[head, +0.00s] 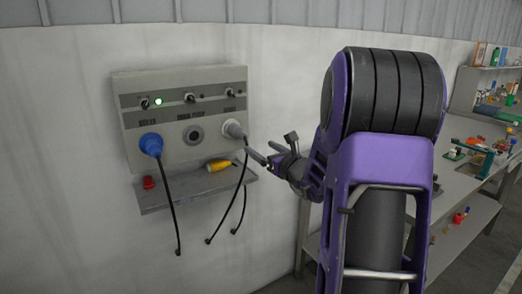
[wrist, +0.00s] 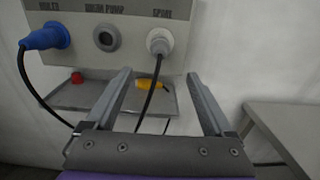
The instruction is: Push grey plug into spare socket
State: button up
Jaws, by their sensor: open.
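The grey plug (head: 235,130) sits at the right-hand socket of the wall panel, with its black cable hanging down. In the wrist view the grey plug (wrist: 160,43) is under a label that seems to read "SPARE". I cannot tell whether it is fully seated; the socket behind it is mostly hidden. My gripper (head: 265,154) is just to the right of the plug and slightly lower in the head view. In the wrist view my gripper (wrist: 158,75) is open and empty, its fingers spread below and on either side of the plug, apart from it.
The panel (head: 187,160) also holds a blue plug (head: 151,145) at the left and an empty middle socket (head: 193,134). A yellow plug (head: 218,165) and a red object (head: 148,182) lie on the shelf (head: 175,197) below. A cluttered workbench (head: 460,180) stands at right.

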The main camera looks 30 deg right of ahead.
jog(key=shift+s, duration=0.5)
